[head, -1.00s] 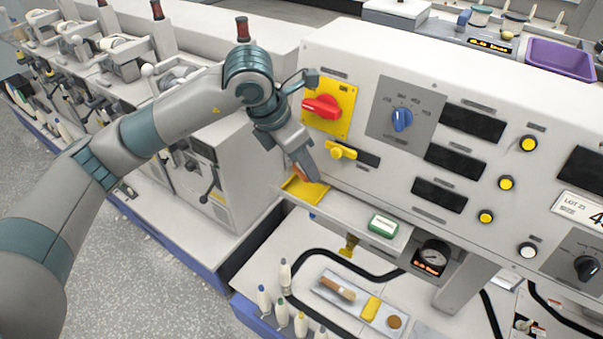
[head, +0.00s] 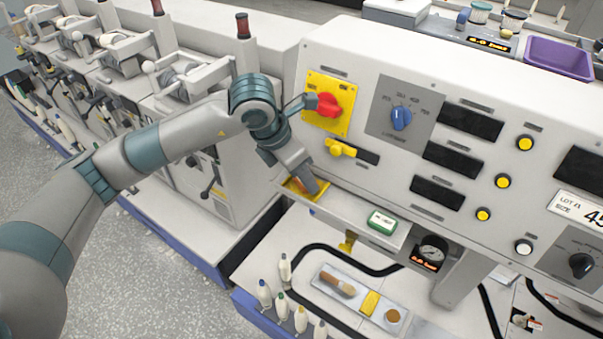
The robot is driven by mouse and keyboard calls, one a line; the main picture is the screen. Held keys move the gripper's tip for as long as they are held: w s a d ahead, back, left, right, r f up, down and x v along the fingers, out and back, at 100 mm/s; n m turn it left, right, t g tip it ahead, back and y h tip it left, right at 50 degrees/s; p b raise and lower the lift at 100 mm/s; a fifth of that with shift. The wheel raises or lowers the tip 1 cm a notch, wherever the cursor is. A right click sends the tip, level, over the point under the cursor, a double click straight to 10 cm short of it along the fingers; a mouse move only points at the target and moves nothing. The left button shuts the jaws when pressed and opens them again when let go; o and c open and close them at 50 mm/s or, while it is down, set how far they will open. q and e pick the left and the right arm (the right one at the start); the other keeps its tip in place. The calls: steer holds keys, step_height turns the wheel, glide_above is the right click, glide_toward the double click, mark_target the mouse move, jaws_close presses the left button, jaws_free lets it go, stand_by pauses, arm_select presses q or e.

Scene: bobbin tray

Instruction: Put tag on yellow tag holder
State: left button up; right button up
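A shallow yellow holder (head: 291,188), shaped like a small tray, sits at the left end of the ledge under the machine panel. My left gripper (head: 312,190) reaches down over it from above, with its fingertips at the holder. The fingers hide part of the holder, and I cannot tell whether they are open or shut. A small orange-brown patch shows at the fingers; it may be the tag, but it is too small to be sure. A green item with a white label (head: 382,222) lies farther right on the ledge. My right gripper is not in view.
Just above my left gripper, the panel carries a red rotary switch (head: 328,104) on a yellow plate and a yellow lever (head: 341,149). A grey tray (head: 352,304) with a brush and several bottles stand below. The ledge between the holder and the green item is clear.

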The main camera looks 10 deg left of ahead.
arm_select(q)
steer(key=shift+f+b, duration=0.35)
steer(key=shift+b, duration=0.15)
steer(key=o, duration=1)
steer(key=shift+o, duration=0.2)
steer(key=shift+r, duration=0.1)
steer(key=shift+w+r+p, duration=0.2)
steer(key=shift+r+p, duration=0.35)
steer(key=shift+p, duration=0.4)
steer(key=shift+r, duration=0.25)
steer(key=b+v, duration=0.4)
steer(key=v, duration=0.7)
steer(key=shift+s+a+r, duration=0.15)
steer(key=shift+s, duration=0.15)
